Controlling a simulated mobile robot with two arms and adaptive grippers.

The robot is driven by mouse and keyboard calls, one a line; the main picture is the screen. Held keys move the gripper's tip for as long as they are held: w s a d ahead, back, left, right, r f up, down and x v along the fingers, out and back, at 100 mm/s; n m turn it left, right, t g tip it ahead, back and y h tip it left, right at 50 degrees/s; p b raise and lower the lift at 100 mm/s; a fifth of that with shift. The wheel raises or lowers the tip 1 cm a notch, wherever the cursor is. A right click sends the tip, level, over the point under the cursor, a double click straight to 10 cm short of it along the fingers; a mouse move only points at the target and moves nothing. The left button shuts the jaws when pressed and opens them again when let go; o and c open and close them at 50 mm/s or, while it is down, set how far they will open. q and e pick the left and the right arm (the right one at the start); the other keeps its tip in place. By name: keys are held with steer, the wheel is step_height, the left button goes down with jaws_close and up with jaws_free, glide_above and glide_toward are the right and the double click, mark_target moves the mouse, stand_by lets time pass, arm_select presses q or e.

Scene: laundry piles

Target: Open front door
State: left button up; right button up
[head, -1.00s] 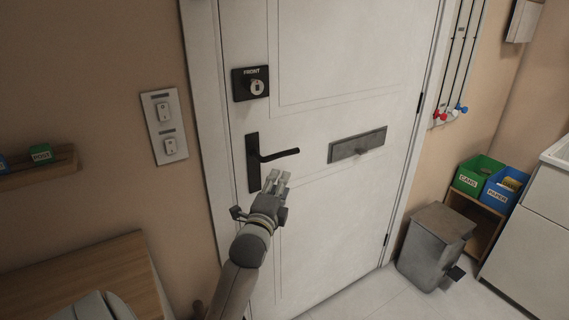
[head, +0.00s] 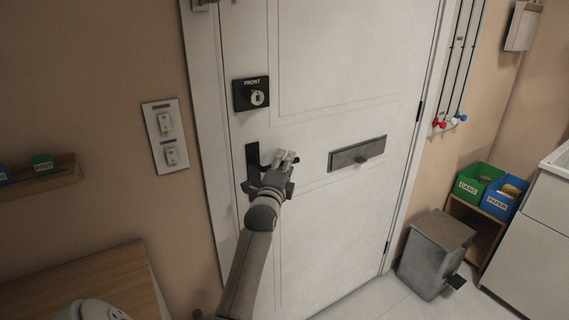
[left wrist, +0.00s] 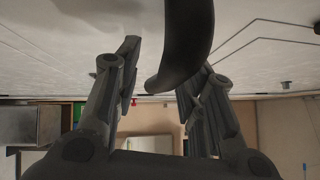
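The white front door (head: 330,230) is shut in its frame. Its black lever handle (head: 252,160) sits on a dark plate at the left side, below a black lock marked FRONT (head: 251,93). My left gripper (head: 284,158) is at the handle and covers most of the lever in the head view. In the left wrist view the dark curved lever (left wrist: 185,45) reaches in between the two spread fingers of my left gripper (left wrist: 160,90). The fingers stand apart, with a gap beside the lever. My right gripper is not in view.
A letter slot plate (head: 357,153) is on the door. Light switches (head: 167,136) are on the wall at left, above a wooden table (head: 130,275). A grey pedal bin (head: 436,255) stands right of the door, by a shelf with green (head: 478,180) and blue boxes (head: 503,197).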

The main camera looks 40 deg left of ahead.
arm_select(q)
steer(key=shift+w, duration=0.15)
jaws_close()
stand_by(0.4)
